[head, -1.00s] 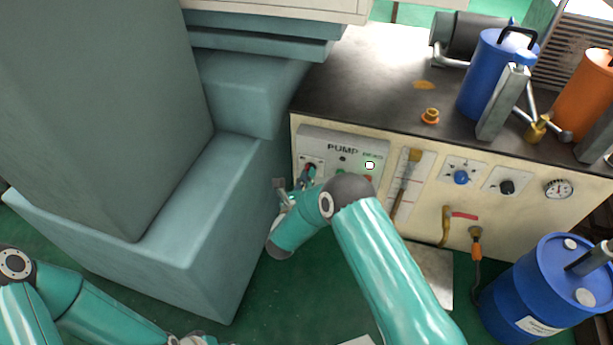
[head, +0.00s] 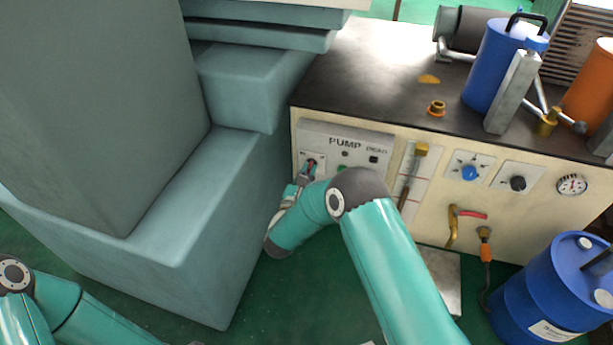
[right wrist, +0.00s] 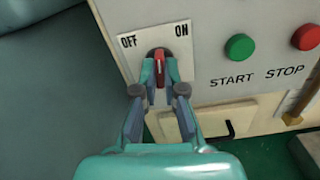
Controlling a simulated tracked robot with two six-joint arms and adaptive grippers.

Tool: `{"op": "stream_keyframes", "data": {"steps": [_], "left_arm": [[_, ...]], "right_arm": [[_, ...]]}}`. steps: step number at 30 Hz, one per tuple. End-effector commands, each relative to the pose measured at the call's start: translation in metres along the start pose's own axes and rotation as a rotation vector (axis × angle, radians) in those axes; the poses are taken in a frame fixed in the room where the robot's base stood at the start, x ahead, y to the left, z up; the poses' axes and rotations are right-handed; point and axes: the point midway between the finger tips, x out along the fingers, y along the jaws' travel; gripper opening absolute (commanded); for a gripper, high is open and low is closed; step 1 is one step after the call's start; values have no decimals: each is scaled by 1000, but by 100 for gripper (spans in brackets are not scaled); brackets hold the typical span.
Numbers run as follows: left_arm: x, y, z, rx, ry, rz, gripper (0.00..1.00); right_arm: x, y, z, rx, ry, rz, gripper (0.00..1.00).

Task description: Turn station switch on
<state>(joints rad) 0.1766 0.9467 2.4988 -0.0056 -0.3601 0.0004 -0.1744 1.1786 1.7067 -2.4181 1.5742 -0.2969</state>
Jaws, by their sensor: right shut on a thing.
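The station switch (right wrist: 159,68) is a red handle on a round dark base, on a white plate marked OFF at left and ON at right. My right gripper (right wrist: 159,75) is shut on the red handle, one finger on each side. The handle stands roughly upright between the two words; its exact setting is hard to tell. In the head view the switch (head: 311,163) sits at the left of the PUMP panel (head: 358,139), with my right gripper (head: 306,175) at it. Only part of my left arm shows at lower left; its gripper is out of view.
A green START button (right wrist: 239,47) and a red STOP button (right wrist: 306,37) are right of the switch. A large grey-green machine body (head: 190,220) stands close on the left. Blue drum (head: 548,290) stands at right. Valves and a gauge (head: 571,185) line the cabinet front.

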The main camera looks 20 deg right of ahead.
Motion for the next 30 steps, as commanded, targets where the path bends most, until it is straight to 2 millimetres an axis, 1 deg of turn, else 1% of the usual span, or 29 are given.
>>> {"op": "stream_keyframes", "data": {"steps": [1,6,13,21,30], "left_arm": [[1,0,0,0,0,0,46],[0,0,0,0,0,0,46],[0,0,0,0,0,0,46],[0,0,0,0,0,0,46],[0,0,0,0,0,0,46]], "right_arm": [[-2,5,-2,40,5,14,0],[-2,4,-1,175,7,14,0],[-2,4,-1,303,8,13,0],[-2,4,-1,366,8,12,0],[-2,4,-1,372,8,12,0]]}}
